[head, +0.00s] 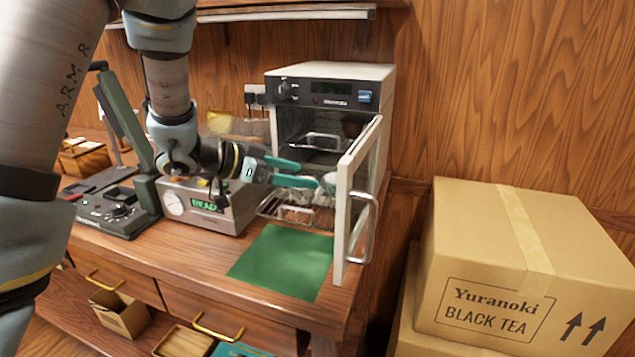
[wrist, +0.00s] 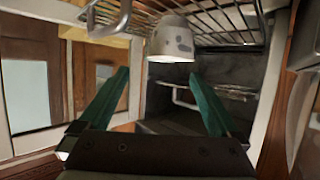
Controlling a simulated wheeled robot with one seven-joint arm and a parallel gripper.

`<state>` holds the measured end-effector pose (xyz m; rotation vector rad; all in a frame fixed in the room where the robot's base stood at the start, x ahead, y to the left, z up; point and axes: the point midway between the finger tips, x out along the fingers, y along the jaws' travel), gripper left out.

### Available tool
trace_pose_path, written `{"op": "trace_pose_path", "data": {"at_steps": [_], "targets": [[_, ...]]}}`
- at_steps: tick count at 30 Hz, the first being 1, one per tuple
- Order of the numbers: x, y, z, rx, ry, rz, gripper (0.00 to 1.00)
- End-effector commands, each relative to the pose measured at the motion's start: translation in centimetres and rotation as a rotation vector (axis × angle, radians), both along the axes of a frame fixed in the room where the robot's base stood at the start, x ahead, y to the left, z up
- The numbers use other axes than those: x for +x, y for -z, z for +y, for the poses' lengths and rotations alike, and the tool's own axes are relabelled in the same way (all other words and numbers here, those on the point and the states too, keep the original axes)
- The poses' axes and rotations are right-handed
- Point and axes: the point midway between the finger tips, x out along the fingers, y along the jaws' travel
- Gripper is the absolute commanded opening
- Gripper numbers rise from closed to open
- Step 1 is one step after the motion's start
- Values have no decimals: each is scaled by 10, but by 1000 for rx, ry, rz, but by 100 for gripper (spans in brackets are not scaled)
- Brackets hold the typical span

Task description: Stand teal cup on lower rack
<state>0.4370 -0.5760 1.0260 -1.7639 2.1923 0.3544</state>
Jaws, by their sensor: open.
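A small pale cup with grey patches (wrist: 173,40) shows in the wrist view against the wire lower rack (wrist: 215,22); its colour there looks whitish rather than teal. In the head view a pale, faintly teal cup (head: 328,183) appears just beyond my fingertips, beside the open oven door. The lower rack (head: 290,212) juts out of the oven below my gripper. My gripper (head: 309,174) has teal fingers spread apart, pointing right. In the wrist view it (wrist: 160,76) is open and empty, with the cup past its tips. The cup's contact with the rack is partly hidden.
The oven (head: 330,72) has an upper rack (head: 318,141) inside, and its door (head: 345,215) stands open to the right of my gripper. A grey READY device (head: 235,212) stands left. A green mat (head: 283,262) lies bare in front. Cartons (head: 525,265) stand right.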

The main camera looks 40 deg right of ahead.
Motion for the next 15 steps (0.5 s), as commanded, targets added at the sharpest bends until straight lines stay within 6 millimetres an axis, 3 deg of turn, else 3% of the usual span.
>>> {"op": "trace_pose_path", "data": {"at_steps": [6, 15], "targets": [[6, -11, 25, -1, -2, 0, 98], [7, -13, 31, 1, 0, 1, 98]]}}
